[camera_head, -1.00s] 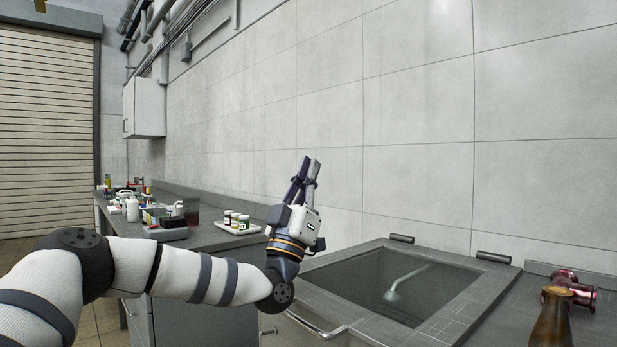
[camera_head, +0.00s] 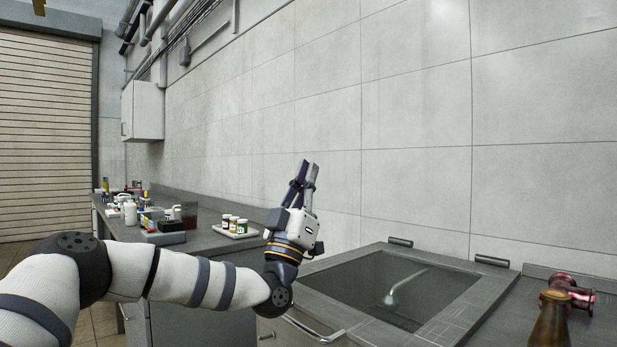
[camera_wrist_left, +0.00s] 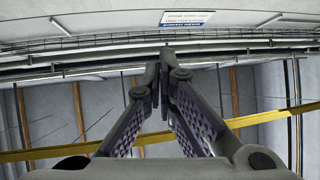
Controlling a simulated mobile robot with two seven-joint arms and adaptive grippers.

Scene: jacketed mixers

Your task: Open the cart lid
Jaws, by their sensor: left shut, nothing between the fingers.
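The cart lid (camera_head: 453,318) is a grey framed panel with a dark glass window (camera_head: 395,287), lying flat and closed on the cart at the lower right of the head view. A metal bar handle (camera_head: 314,329) runs along its front left edge, and two dark hinges sit at its back edge. My right gripper is not in view.
A side bench at the left carries a white tray of small jars (camera_head: 235,228) and other bottles. A brown bottle (camera_head: 549,322) and a red metallic fitting (camera_head: 571,290) stand right of the lid. The wall lies behind; the space above the lid is clear.

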